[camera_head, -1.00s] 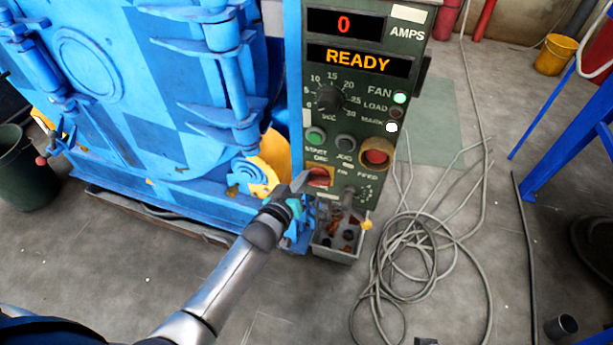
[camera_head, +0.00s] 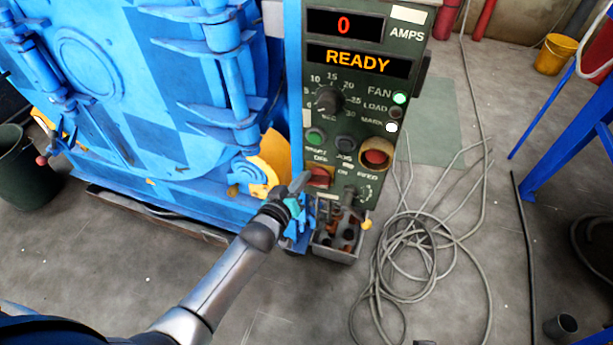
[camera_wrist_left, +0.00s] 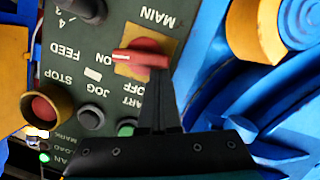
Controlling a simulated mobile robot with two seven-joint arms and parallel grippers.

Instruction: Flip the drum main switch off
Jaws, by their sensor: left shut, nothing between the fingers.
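The drum main switch is a red rotary handle (camera_head: 320,176) low on the green control panel (camera_head: 377,93). In the left wrist view the red handle (camera_wrist_left: 142,58) sits on a yellow plate (camera_wrist_left: 160,46) marked MAIN, and its white-marked end points at ON. OFF is printed beside the plate. My left gripper (camera_head: 303,180) is shut and empty at the switch's left side in the head view. In the left wrist view its fingertips (camera_wrist_left: 157,76) reach the handle's unmarked end; I cannot tell whether they touch. My right gripper is not in view.
The panel display (camera_head: 357,62) reads READY, with 0 AMPS above. A red stop button (camera_head: 376,156) and other knobs are close by. The blue drum (camera_head: 130,90) stands left, a grey box (camera_head: 337,250) below the panel, and coiled cable (camera_head: 425,260) lies on the floor.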

